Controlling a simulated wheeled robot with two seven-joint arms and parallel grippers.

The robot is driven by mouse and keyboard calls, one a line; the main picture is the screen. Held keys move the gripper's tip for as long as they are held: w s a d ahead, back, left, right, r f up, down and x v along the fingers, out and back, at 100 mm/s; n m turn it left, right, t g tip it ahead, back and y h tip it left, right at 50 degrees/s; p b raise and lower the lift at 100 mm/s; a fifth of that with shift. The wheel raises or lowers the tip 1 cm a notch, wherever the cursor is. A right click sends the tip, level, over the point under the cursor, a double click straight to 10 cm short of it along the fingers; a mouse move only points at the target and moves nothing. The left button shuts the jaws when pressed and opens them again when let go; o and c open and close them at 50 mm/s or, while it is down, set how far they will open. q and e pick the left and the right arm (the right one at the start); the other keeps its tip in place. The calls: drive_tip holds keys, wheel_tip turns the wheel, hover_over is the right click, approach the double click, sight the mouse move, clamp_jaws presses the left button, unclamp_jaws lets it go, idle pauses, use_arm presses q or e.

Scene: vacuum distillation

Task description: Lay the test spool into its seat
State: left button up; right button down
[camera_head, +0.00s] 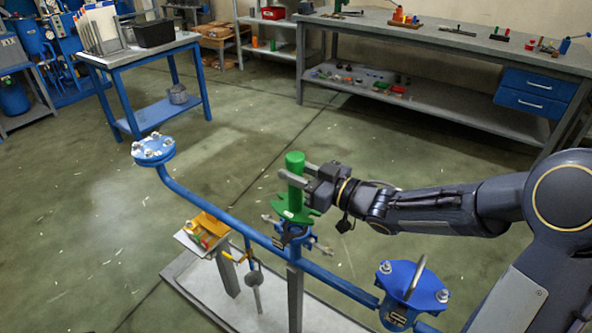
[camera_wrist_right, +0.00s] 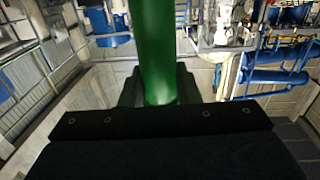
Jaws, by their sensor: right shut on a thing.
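The green test spool (camera_head: 294,195) stands upright, a green cylinder with a wider flange at its lower end. My right gripper (camera_head: 295,174) is shut on its upper part, reaching in from the right. The spool also fills the middle of the right wrist view (camera_wrist_right: 156,50). Its flange is at the blue clamp-like seat (camera_head: 290,234) on the blue pipe (camera_head: 222,222). I cannot tell whether the flange touches the seat or hovers just above it. The spool's underside is hidden. My left gripper is not in view.
A blue flange with bolts (camera_head: 153,148) tops the pipe's left end. A blue lid with a handle (camera_head: 413,282) stands at the right. A small tray with yellow and orange parts (camera_head: 205,232) is beside the pipe. A workbench (camera_head: 470,42) and blue table (camera_head: 140,54) stand behind.

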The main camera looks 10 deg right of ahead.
sight(301, 195)
drive_tip(key=shift+f+b, duration=1.5)
drive_tip(key=shift+f, duration=0.4)
drive_tip(key=shift+f+b, duration=0.7)
drive_tip(key=shift+f, duration=0.15)
drive_tip(key=c, duration=1)
unclamp_jaws()
drive_tip(key=shift+s, duration=0.1)
drive_tip(key=shift+f, duration=0.25)
drive_tip(key=v, duration=0.7)
drive_tip(key=shift+s+d+r+p, duration=0.25)
drive_tip(key=shift+s+d+p, duration=0.05)
drive_tip(key=shift+p, duration=0.1)
